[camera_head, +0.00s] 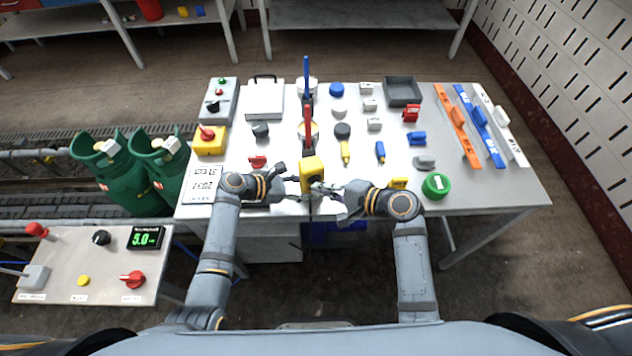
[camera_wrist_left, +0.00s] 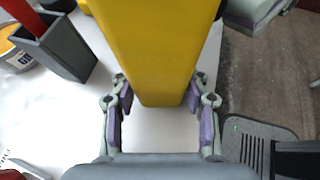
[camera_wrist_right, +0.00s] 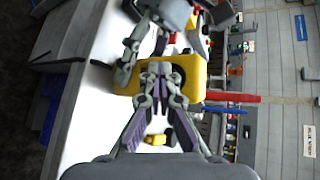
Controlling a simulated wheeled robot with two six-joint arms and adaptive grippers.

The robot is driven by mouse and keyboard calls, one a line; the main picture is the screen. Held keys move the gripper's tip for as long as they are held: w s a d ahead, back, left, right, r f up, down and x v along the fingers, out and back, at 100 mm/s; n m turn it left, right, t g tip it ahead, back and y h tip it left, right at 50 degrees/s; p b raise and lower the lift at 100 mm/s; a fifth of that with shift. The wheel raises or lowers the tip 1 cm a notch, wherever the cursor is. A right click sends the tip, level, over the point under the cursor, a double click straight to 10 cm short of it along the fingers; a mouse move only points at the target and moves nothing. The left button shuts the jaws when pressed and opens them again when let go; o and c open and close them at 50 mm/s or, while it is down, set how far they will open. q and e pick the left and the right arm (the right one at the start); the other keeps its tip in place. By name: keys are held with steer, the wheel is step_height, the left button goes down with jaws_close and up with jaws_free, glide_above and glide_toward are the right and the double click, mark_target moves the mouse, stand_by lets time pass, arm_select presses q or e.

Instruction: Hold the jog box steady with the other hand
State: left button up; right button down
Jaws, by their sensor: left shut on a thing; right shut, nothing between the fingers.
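The jog box is a yellow block (camera_head: 313,172) held up near the front edge of the table. It fills the top of the left wrist view (camera_wrist_left: 155,45). My left gripper (camera_head: 290,183) is shut on it, with one finger pad (camera_wrist_left: 160,100) on each side. In the right wrist view the yellow jog box (camera_wrist_right: 192,78) lies just ahead of my right gripper (camera_wrist_right: 160,92), with a dark round part on its face. My right gripper (camera_head: 340,195) is shut with nothing between its fingers, close to the box. I cannot tell whether its tips touch the box.
The white table (camera_head: 290,205) holds many small parts behind the box. A grey holder (camera_wrist_left: 62,50) with a red handle stands near my left gripper. Green gas cylinders (camera_head: 120,170) and a control panel (camera_head: 95,270) are at the left. A green round object (camera_head: 436,185) sits at the right.

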steer(key=shift+s, duration=0.15)
steer(key=shift+s+d, duration=0.25)
steer(key=shift+s, duration=0.45)
steer(key=s, duration=0.2)
steer(key=s+d, duration=0.1)
steer(key=s, duration=0.1)
steer(key=shift+s+d, duration=0.2)
steer(key=shift+s, duration=0.2)
stand_by(0.8)
arm_select(q)
steer(key=o, duration=1.3)
steer(key=shift+o, duration=0.2)
steer(key=shift+a, duration=0.1)
